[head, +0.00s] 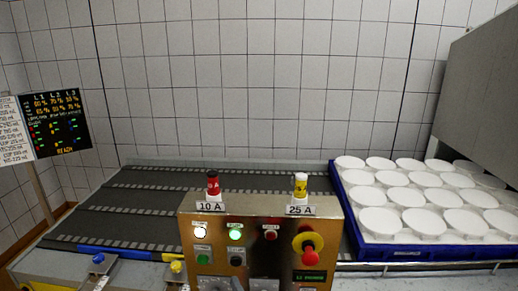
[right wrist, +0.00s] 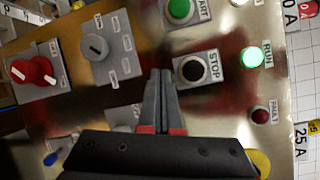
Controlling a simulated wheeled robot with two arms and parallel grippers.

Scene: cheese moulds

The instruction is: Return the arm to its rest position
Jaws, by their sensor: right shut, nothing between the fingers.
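My right gripper (right wrist: 161,74) is shut and empty in the right wrist view. Its fingertips are in front of the metal control panel (right wrist: 215,105), close to the black STOP button (right wrist: 192,69); I cannot tell the exact gap. The green START button (right wrist: 180,10) is above, and the green RUN lamp (right wrist: 253,57) is lit. In the head view the panel (head: 190,215) stands at the bottom centre, and I cannot make out the gripper clearly there. My left gripper is not in view.
The panel carries a red-and-yellow emergency stop (head: 308,243), a red fuse (head: 213,184) and a yellow fuse (head: 300,185). A dark conveyor (head: 140,203) lies behind and to the left. A blue tray (head: 350,213) of white moulds stands right. A display board (head: 58,122) stands far left.

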